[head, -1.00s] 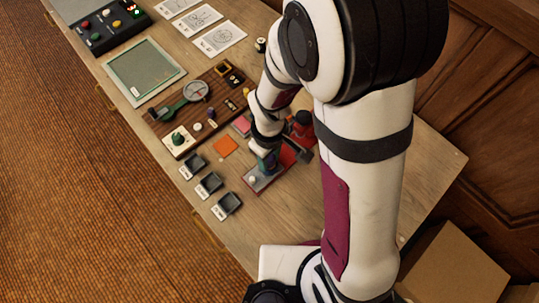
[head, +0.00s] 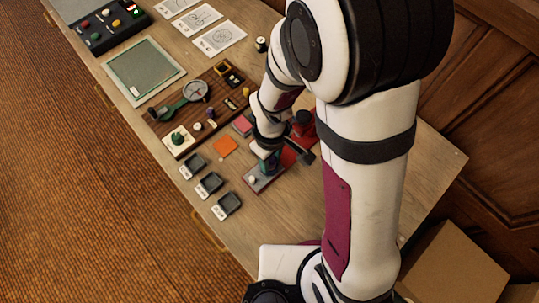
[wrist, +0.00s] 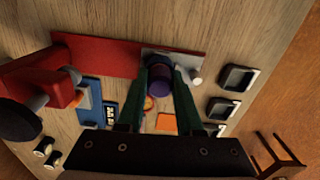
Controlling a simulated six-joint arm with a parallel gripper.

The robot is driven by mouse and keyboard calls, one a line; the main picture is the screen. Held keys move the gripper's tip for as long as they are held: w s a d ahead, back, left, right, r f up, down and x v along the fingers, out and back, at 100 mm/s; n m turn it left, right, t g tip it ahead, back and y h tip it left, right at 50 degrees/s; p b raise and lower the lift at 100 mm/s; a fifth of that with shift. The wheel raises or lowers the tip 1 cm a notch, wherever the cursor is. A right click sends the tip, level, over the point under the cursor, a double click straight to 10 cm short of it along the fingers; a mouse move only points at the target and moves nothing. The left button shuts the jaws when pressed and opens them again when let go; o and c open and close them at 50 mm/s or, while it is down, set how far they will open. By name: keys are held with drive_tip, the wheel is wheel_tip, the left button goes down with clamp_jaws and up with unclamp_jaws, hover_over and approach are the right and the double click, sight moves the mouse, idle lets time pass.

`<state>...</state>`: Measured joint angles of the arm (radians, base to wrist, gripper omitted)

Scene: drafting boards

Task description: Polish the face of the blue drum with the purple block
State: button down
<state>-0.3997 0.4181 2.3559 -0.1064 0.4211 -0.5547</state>
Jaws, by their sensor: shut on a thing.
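In the wrist view, the green fingers of my gripper (wrist: 161,66) are shut on a short, round-ended purple block (wrist: 158,89). A darker blue surface (wrist: 157,72), which looks like the blue drum, shows just beyond the block between the fingers. The block hides much of it, and I cannot tell whether the two touch. In the head view, my gripper (head: 268,163) is low over the grey end of a red-and-grey base plate (head: 257,184), and the fingers mostly cover the drum.
A red machine with a dark round part (wrist: 20,120) stands at the plate's red end. A white knob (wrist: 196,77) is close beside the fingers. Several dark trays (head: 229,203), an orange square (head: 225,146) and a wooden instrument board (head: 225,98) lie nearby.

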drive_tip(key=shift+w+a, duration=0.1)
idle(0.7)
drive_tip(key=shift+w+a, duration=0.2)
drive_tip(key=shift+a, duration=0.05)
drive_tip(key=shift+s+d, duration=0.35)
drive_tip(key=shift+w, duration=0.1)
idle(0.8)
drive_tip(key=shift+w+a, duration=0.2)
drive_tip(key=shift+a, duration=0.05)
